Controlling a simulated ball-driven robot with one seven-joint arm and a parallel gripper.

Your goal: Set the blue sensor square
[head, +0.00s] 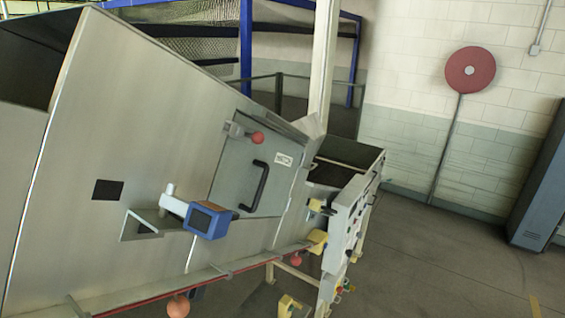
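The blue sensor (221,223) is a small blue box with a dark square face, left of the picture's middle. It is joined to a pale grey cylindrical mount (173,203) by a large sloping metal panel (130,120). The sensor looks turned at an angle to the panel; the camera is tilted too, so I cannot tell its exact misalignment. A metal bracket (128,226) with a triangular opening is just left of it. My gripper is not visible, and nothing is seen touching the sensor.
A red cord (190,283) runs below, near an orange ball (178,306). A control panel (343,220) stands further right. Floor at right is open.

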